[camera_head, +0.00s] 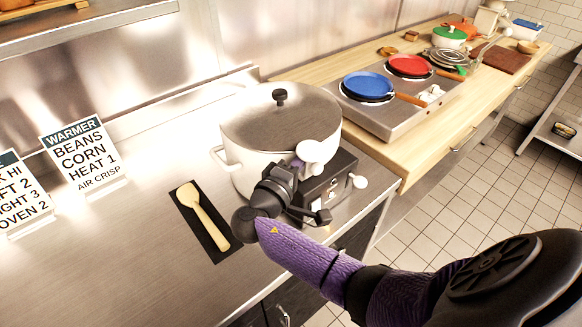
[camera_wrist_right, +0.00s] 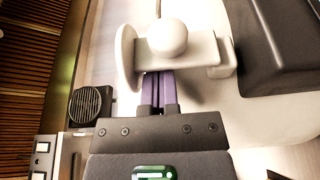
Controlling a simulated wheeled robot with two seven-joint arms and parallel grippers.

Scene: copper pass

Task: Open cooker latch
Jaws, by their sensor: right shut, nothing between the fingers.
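The cooker (camera_head: 242,140) is a white round pot with a dark-tinted lid (camera_head: 281,110) that looks seated on it. Its white latch (camera_head: 318,152), with a rounded end, sticks out at the front above a black control box (camera_head: 330,178). In the right wrist view the latch (camera_wrist_right: 168,42) has a round knob and a flat disc. My right gripper (camera_head: 296,165) is at the latch. Its purple fingers (camera_wrist_right: 159,88) are shut together with nothing between them, their tips against or just under the latch; contact cannot be told. My left gripper is not in view.
A wooden spoon (camera_head: 206,215) lies on a dark mat left of the cooker. Menu signs (camera_head: 82,156) stand further left. A hob (camera_head: 395,115) with blue and red pans is at right on a wooden counter (camera_head: 420,160). Steel worktop (camera_head: 130,250) is clear at the front left.

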